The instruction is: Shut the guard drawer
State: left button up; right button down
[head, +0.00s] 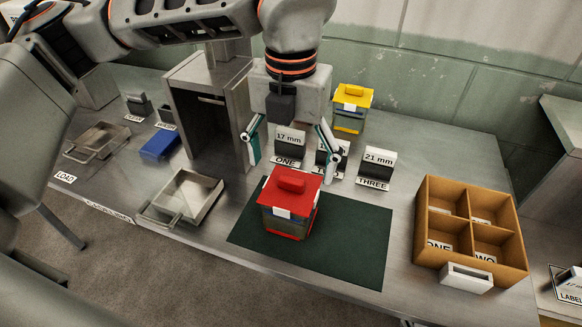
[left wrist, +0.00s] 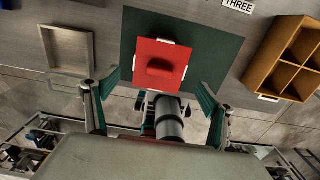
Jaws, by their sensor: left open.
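A shallow grey metal tray with a bar handle at its front (head: 188,197) sticks out in front of the tall grey metal housing (head: 187,118). It looks like the open guard drawer, but no label confirms this. It also shows at the upper left of the left wrist view (left wrist: 70,52). My left gripper (head: 292,158) is open and empty, above and behind the red-lidded box (head: 290,192). It is to the right of the drawer and apart from it. In the left wrist view its two fingers (left wrist: 160,88) are spread wide. My right gripper is out of view.
The red box stands on a dark green mat (head: 345,255). Size blocks (head: 377,163) and a yellow-lidded box (head: 352,105) stand behind. A wooden divided crate (head: 425,215) is at right. A second tray (head: 97,141) and a blue block (head: 159,145) lie left.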

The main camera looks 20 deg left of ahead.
aim_at(188, 195)
jog(key=k, duration=1)
